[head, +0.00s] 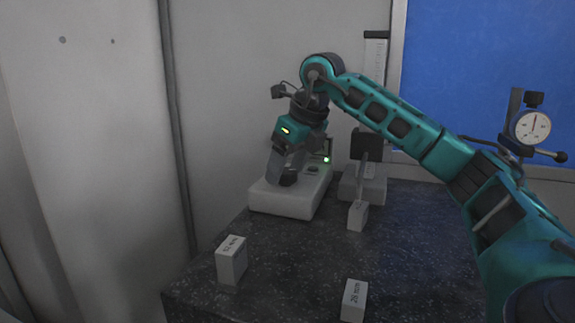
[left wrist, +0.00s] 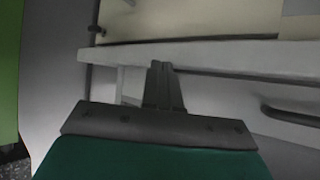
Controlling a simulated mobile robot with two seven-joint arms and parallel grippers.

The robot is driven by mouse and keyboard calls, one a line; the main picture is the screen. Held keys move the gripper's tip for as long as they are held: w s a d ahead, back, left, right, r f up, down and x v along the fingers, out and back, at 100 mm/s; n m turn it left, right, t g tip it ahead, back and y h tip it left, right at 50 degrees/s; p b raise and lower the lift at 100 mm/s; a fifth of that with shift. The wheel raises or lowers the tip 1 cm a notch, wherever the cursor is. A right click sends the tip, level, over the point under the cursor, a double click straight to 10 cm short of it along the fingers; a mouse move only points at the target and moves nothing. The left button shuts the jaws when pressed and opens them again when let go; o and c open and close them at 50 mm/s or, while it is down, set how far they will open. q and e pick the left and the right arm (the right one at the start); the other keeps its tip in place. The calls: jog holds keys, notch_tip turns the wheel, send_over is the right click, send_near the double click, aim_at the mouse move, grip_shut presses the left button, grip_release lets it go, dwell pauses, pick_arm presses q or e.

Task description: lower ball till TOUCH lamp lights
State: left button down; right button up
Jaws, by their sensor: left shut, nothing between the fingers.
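A white instrument base (head: 282,204) stands on the dark speckled table. A small green lamp (head: 327,159) glows at its right side; I cannot read a label, so I cannot tell if it is the TOUCH lamp. My right gripper (head: 284,180) points down over the base, at its left part. Its fingers are dark and small here, and I cannot tell whether they are open or hold anything. The ball does not show; it may be hidden behind the gripper. My left gripper (left wrist: 163,87) is shut and empty in the left wrist view, in front of a pale ledge.
White blocks (head: 231,260) and (head: 354,300) with black lettering stand on the speckled table (head: 290,270). A dial gauge (head: 532,127) is at the right, near my right arm. The table's middle is clear.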

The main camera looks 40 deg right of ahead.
jog(key=shift+r, duration=0.1)
jog(key=v, duration=1.2)
jog(key=shift+s+r, duration=0.15)
jog(key=shift+r, duration=0.2)
dwell(0.4)
